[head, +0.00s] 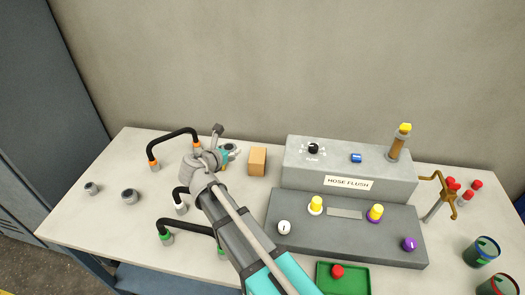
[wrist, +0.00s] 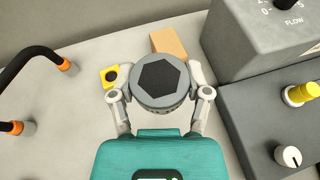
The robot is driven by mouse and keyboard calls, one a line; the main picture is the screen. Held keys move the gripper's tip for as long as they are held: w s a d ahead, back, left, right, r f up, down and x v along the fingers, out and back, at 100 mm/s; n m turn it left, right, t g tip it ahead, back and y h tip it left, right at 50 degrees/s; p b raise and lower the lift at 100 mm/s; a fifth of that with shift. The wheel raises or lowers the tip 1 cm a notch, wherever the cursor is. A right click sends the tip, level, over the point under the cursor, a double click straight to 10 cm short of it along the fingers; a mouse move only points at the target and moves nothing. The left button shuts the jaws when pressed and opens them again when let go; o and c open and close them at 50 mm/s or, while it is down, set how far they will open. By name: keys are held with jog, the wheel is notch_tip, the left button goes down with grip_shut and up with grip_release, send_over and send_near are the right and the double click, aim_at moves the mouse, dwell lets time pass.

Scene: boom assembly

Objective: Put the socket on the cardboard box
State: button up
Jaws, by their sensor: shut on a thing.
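The socket (wrist: 162,82) is a thick grey ring with a dark hexagonal hole in its face. In the wrist view my gripper (wrist: 162,92) is shut on it, one finger on each side. In the head view my gripper (head: 232,153) and the grey socket (head: 229,147) are small and partly hidden by my arm, left of the box. The cardboard box (head: 257,161) is a small tan block on the table, left of the grey console. In the wrist view the box (wrist: 169,42) shows beyond the socket, slightly right, its near part covered by the socket.
The grey HOSE FLUSH console (head: 345,165) stands close right of the box. A yellow square piece (wrist: 109,76) lies left of the socket. Black hoses (head: 172,135) arch at the left. Two grey round parts (head: 129,196) and a green tray (head: 343,278) are on the table (head: 95,220).

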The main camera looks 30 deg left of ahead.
jog(key=shift+w+d, duration=0.15)
jog(key=shift+w, duration=0.15)
jog(key=shift+w+f+b, duration=0.3)
jog(key=shift+w, duration=0.15)
jog(key=d+b+x, duration=0.1)
jog(key=b+x, duration=0.3)
jog(key=x, duration=0.5)
jog(key=b, duration=0.4)
send_over(256, 159)
jog(key=s, duration=0.1)
notch_tip(256, 159, down, 5)
jog(key=shift+w+d+f+b, duration=0.1)
jog(key=shift+w+f+b, duration=0.35)
jog(key=shift+f+b, duration=1.55)
jog(key=shift+b, duration=0.25)
